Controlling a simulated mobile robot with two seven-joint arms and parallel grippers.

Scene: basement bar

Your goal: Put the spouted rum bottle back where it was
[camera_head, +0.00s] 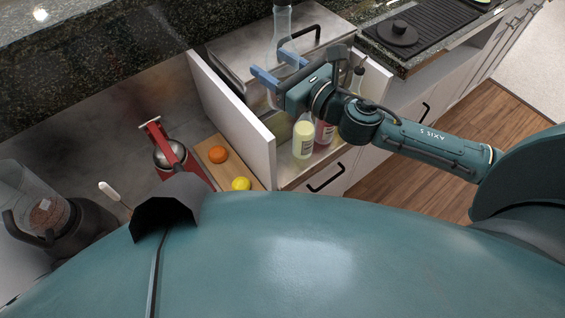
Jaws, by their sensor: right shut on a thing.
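My right gripper (276,67) reaches in from the right with its blue fingers shut on a clear bottle (283,22). I take this for the rum bottle. It looks roughly upright, and its top is cut off by the frame edge, so I cannot see a spout. The gripper is over the bottle well (287,172) beside the white panel, and its body hides part of the well. I cannot tell whether the held bottle's base touches anything. My left gripper is not in view.
In the well stand a yellowish bottle (303,138), a pink bottle (325,132) and a dark-necked bottle (357,79). A white panel (235,120) borders it on the left. Beyond are a steel lidded box (245,55), a red juicer (172,155), an orange (218,155), a lemon (241,184) and a blender (45,212).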

